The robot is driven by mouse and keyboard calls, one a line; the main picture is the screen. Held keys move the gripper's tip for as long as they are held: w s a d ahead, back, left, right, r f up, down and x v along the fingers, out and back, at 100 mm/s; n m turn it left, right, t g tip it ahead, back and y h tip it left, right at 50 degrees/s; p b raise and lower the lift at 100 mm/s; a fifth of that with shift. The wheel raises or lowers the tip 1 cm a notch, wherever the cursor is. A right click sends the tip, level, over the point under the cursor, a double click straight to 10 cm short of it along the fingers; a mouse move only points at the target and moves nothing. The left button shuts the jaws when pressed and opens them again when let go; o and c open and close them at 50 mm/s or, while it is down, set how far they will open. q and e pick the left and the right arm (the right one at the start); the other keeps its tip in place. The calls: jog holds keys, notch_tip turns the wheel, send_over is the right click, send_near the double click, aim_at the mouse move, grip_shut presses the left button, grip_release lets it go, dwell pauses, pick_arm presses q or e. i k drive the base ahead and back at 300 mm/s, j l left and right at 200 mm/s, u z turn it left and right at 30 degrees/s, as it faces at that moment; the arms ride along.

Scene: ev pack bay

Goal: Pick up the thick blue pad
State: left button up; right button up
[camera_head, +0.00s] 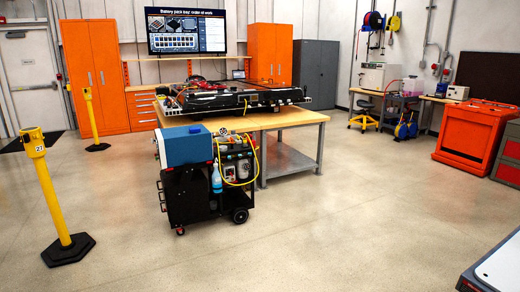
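I cannot make out a thick blue pad for sure in the head view. Neither of my grippers shows in this view.
The wooden-topped workbench (292,118) carries a battery pack (225,100). Yellow posts (53,200) stand at left. An orange cabinet (470,135) stands at right. A pale-topped surface (503,268) cuts into the bottom right corner. The floor in front is clear.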

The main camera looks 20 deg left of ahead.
aim_at(193, 130)
jog(key=i+j+u, duration=0.4)
jog(key=i, duration=0.35)
jog(key=i+u, duration=0.4)
jog(key=i, duration=0.4)
